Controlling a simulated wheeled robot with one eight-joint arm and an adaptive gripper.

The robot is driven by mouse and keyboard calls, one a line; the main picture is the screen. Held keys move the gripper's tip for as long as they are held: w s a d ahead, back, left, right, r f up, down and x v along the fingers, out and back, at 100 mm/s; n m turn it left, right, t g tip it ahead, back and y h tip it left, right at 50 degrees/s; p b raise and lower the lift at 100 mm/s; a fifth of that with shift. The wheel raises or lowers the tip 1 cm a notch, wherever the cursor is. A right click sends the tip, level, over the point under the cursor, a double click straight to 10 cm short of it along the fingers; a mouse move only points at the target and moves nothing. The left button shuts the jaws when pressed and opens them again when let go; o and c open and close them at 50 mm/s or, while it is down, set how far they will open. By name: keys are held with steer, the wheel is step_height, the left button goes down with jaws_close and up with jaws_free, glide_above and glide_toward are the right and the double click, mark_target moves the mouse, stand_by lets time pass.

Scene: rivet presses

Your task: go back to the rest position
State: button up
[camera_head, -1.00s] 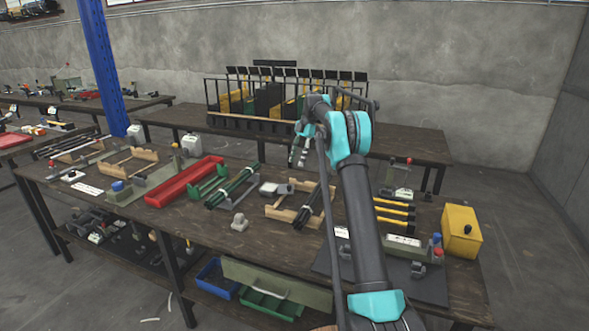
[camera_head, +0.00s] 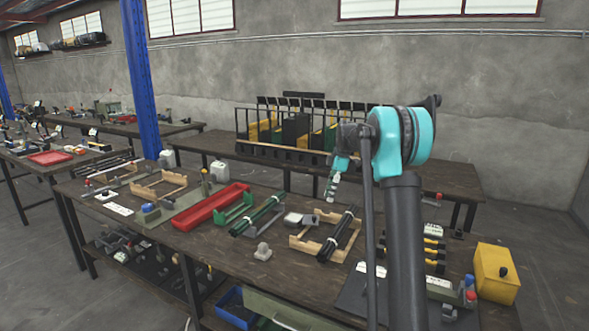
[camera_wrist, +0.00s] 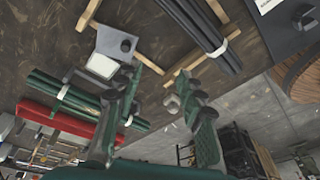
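My gripper (camera_head: 333,188) hangs from my raised arm in the head view, in front of the rack at the back and above the workbench (camera_head: 215,262). In the wrist view my gripper (camera_wrist: 155,90) has its two green fingers spread apart, with nothing between them. Beyond them in that view are a grey box with a light panel (camera_wrist: 105,60) and a bundle of green rods (camera_wrist: 75,98).
The bench holds a red tray (camera_head: 213,208), dark rods on a wooden cradle (camera_head: 338,235), and a yellow box (camera_head: 497,273) at the right end. A black rack (camera_head: 268,150) with yellow and dark pieces stands on the back table. Concrete floor is open at right.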

steer(key=s+d+f+m+t+h, duration=0.1)
steer(key=s+f+m, duration=0.3)
steer(key=s, duration=1)
steer(key=s+d+f+m+t, duration=0.2)
steer(key=s+f+m, duration=0.3)
steer(key=s, duration=0.9)
steer(key=s+d+f+m+t+h, duration=0.1)
steer(key=s+f+m+t, duration=0.1)
steer(key=s+f+m, duration=0.3)
steer(key=shift+s+d+f+m+h, duration=0.1)
steer(key=shift+s+m, duration=0.65)
steer(key=shift+s, duration=0.9)
steer(key=shift+s+d+m+h, duration=0.1)
steer(key=shift+s+m, duration=0.6)
steer(key=shift+s, duration=1)
steer(key=shift+s+d+f+m+h, duration=0.1)
steer(key=shift+s+m, duration=0.65)
steer(key=shift+s, duration=0.9)
